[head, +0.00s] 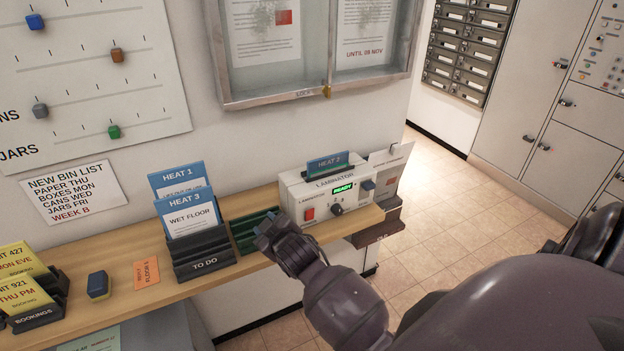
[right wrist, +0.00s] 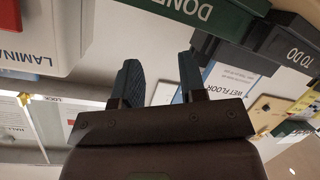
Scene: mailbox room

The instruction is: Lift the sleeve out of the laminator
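The laminator (head: 310,200) is a white box on the wooden shelf, with a green READY display, a red switch and a dark knob. A blue sleeve labelled HEAT 2 (head: 328,163) stands upright out of its top; its lower part is hidden inside. My right gripper (head: 266,236) is in front of the green rack, left of the laminator and apart from the sleeve. In the right wrist view its two fingers (right wrist: 160,80) are spread with nothing between them, and the laminator (right wrist: 40,40) shows at upper left. My left gripper is in neither view.
The green DONE rack (head: 243,234) looks empty, between the laminator and the black TO DO rack (head: 203,262) holding HEAT 1 (head: 176,177) and HEAT 3 (head: 186,212) sleeves. A notice cabinet (head: 230,90) hangs above. A card (head: 388,165) stands right of the laminator.

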